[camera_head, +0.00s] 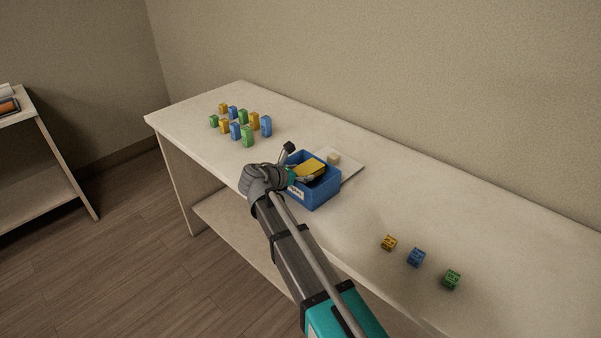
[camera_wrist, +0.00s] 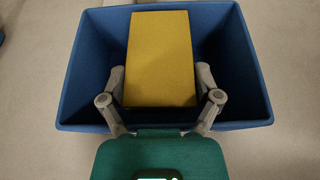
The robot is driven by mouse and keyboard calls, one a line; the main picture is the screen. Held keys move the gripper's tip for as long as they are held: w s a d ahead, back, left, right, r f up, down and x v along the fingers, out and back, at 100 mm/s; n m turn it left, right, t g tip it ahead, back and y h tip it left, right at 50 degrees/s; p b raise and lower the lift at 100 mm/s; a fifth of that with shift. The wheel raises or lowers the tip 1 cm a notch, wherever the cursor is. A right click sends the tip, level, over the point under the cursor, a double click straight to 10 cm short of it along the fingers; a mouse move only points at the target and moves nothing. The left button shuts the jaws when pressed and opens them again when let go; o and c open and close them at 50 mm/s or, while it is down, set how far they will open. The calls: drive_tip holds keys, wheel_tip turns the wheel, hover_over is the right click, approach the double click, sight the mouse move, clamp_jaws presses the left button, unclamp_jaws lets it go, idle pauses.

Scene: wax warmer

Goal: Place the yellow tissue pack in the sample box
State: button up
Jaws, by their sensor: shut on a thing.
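The yellow tissue pack (camera_wrist: 160,58) is a flat yellow block held between the two fingers of my gripper (camera_wrist: 160,88). In the head view the pack (camera_head: 311,168) shows at the mouth of the blue sample box (camera_head: 321,192), partly behind my gripper (camera_head: 305,174). In the wrist view the box (camera_wrist: 85,60) surrounds the pack on the far and side edges, with its inner walls visible around it. I cannot tell whether the pack touches the box floor. My gripper is shut on the pack.
A white board with a small pale block (camera_head: 333,158) lies behind the box. Several yellow, blue and green packs (camera_head: 247,136) stand at the table's far left. Small yellow (camera_head: 388,243), blue (camera_head: 416,257) and green (camera_head: 452,279) cubes lie at the right. The table between is clear.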

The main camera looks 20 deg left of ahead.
drive_tip(key=o, duration=0.8)
drive_tip(key=shift+r, duration=0.15)
drive_tip(key=shift+r+p, duration=0.65)
drive_tip(key=shift+p, duration=0.2)
drive_tip(key=p+v, duration=0.4)
drive_tip(key=v, duration=0.7)
drive_tip(key=shift+s+a+r, duration=0.1)
drive_tip(key=shift+s+a, duration=0.1)
drive_tip(key=shift+s, duration=0.15)
